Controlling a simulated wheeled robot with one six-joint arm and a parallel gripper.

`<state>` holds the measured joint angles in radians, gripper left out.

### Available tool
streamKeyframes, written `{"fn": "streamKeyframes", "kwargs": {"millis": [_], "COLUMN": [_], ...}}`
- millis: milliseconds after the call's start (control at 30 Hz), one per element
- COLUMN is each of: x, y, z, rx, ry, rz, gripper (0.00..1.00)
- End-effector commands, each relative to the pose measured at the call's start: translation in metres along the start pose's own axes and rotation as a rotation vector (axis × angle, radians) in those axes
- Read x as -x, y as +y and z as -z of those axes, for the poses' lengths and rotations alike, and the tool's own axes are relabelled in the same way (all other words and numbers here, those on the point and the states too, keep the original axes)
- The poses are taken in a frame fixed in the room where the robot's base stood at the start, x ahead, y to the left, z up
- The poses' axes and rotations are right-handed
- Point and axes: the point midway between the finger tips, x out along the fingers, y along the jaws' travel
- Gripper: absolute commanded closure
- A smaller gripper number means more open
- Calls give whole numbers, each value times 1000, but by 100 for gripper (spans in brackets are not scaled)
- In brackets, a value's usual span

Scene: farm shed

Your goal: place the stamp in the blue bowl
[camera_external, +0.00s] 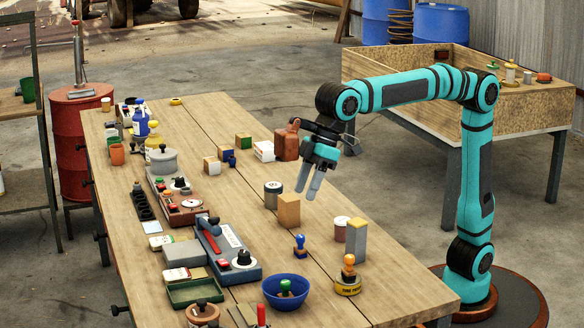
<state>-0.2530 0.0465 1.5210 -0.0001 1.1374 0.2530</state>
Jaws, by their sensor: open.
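The blue bowl (272,297) stands near the front of the wooden table. A small green-knobbed object (285,287), which looks like a stamp, shows inside it. Another stamp-like piece with an orange knob on a yellow and dark round base (348,276) stands right of the bowl. I cannot tell which of these is the task's stamp. My gripper (307,193) is open and empty, pointing down above the table, behind and above the tan block.
A tan block (289,211), a grey-sided can (273,195) and a tall grey-yellow block (355,240) stand near the gripper. A brown jug (287,143) is behind it. Trays and tools crowd the table's left side. A wooden crate table (450,110) stands behind the arm.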

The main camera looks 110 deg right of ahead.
Motion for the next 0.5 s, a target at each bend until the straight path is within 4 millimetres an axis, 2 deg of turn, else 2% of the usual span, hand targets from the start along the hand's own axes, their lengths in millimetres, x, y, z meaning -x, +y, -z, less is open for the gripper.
{"fn": "streamKeyframes", "kwargs": {"millis": [100, 500], "x": [27, 97], "y": [18, 69], "z": [-16, -79], "rx": [1, 12], "ry": [79, 345], "rz": [10, 27], "gripper": [52, 52]}}
